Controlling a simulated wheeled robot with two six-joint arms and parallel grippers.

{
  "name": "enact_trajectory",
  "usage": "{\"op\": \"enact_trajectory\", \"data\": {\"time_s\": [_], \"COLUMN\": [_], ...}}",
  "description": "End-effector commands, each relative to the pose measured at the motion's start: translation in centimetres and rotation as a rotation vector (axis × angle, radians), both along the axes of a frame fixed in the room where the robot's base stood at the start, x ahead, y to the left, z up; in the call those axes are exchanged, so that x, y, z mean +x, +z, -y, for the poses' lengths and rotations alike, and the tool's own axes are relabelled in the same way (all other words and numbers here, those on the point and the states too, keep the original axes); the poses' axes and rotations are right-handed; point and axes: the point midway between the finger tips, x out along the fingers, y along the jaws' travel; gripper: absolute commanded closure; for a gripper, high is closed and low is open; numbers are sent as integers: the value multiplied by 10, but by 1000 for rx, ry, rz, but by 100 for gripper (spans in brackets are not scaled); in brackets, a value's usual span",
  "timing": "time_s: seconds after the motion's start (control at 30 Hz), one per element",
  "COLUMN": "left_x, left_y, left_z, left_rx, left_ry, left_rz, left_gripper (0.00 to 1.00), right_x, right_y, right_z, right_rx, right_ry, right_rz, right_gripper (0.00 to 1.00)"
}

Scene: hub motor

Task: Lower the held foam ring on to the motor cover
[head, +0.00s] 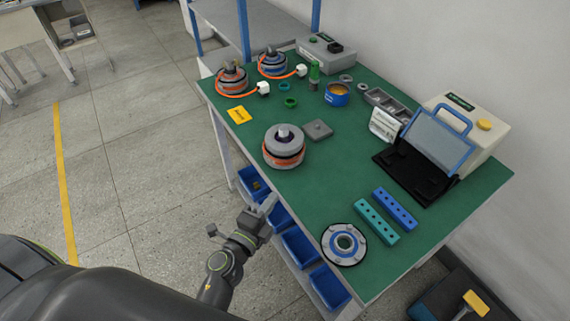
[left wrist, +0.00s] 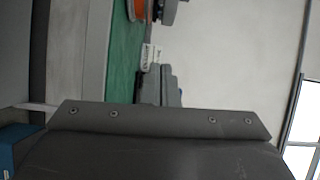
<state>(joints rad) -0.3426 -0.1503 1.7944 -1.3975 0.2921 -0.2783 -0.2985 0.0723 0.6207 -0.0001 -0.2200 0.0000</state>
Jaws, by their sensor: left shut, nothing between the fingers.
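My left gripper (head: 268,205) is at the table's near left edge, beside the blue bins. It is shut with nothing in it. I see no foam ring held. A round grey part with a blue ring and a centre hole (head: 344,246), likely the motor cover, lies flat at the table's near corner, apart from the gripper. A black band runs around its rim; I cannot tell whether this is the foam ring. A hub motor (head: 284,147) with a grey top and orange band stands behind the gripper. My right gripper is not in view.
Teal (head: 376,221) and blue (head: 394,208) blocks with holes lie right of the round part. A tester with a blue-framed shield (head: 440,142) stands at the right. Blue bins (head: 299,246) hang below the near edge. The green table top (head: 325,180) is clear in the middle.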

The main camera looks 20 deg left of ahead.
Motion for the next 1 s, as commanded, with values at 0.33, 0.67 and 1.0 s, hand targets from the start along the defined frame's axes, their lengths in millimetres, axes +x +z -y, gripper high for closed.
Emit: {"op": "enact_trajectory", "data": {"time_s": [0.33,0.67,1.0], "left_x": [26,85,126], "left_y": [13,11,10], "left_z": [6,17,0], "left_rx": [40,40,42], "left_ry": [-11,-11,-9], "left_rz": [30,29,27], "left_gripper": [100,100,100], "right_x": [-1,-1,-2], "right_y": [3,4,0], "right_z": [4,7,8], "right_rx": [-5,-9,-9], "right_ry": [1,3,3], "right_rz": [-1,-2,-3], "right_gripper": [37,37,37]}}
